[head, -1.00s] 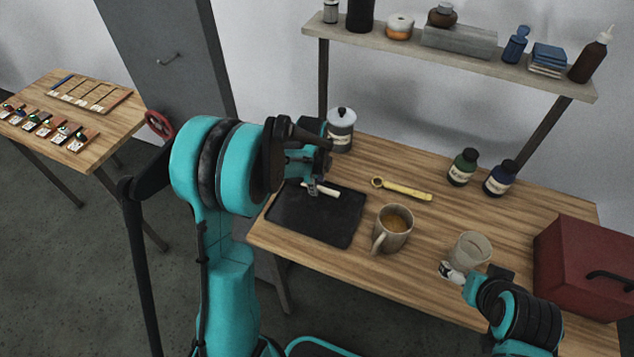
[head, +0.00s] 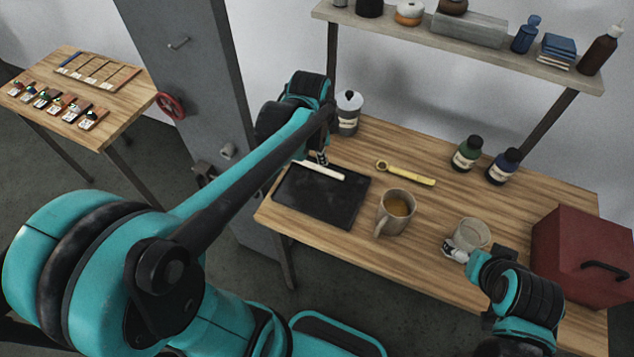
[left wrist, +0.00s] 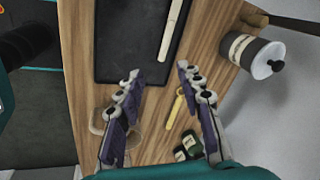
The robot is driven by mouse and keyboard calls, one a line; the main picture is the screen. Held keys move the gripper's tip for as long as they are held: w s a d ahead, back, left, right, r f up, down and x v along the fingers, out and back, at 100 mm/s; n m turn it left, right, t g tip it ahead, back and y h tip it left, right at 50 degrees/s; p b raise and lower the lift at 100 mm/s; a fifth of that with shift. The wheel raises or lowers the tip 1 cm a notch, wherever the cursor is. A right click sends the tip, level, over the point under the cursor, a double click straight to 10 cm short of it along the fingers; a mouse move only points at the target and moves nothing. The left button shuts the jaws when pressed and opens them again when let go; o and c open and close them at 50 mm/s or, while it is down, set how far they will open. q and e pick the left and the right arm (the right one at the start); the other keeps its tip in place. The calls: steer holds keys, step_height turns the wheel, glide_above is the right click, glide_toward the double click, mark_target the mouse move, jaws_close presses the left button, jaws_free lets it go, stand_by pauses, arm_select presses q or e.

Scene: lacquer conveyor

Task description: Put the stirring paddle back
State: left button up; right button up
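The stirring paddle, a pale flat stick (head: 318,171), lies along the back edge of the black tray (head: 315,203). It also shows at the top of the left wrist view (left wrist: 172,28), just inside the tray's edge. My left gripper (head: 322,157) is close to the tray's back edge, partly hidden by my arm. In the left wrist view its two fingers (left wrist: 158,72) stand wide apart with nothing between them, clear of the paddle. My right gripper (head: 455,250) is beside a clear beaker (head: 470,233); whether its fingers are closed or touch the beaker is unclear.
A mug of brown liquid (head: 396,210) stands right of the tray, with a yellow spoon-like tool (head: 405,173) behind it. A lidded canister (head: 348,112) stands near the left gripper. Two dark bottles (head: 467,152), a red box (head: 585,255) and a shelf (head: 460,48) are farther right and back.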

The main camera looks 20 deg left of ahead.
arm_select(q)
steer(key=s+d+r+n+t, duration=0.1)
steer(key=s+d+n+t, duration=0.2)
steer(key=s+n, duration=0.9)
steer(key=shift+s+d+n+t, duration=0.4)
steer(key=shift+s+d, duration=0.35)
step_height(320, 180, down, 8)
steer(key=b, duration=0.8)
steer(key=shift+f, duration=0.15)
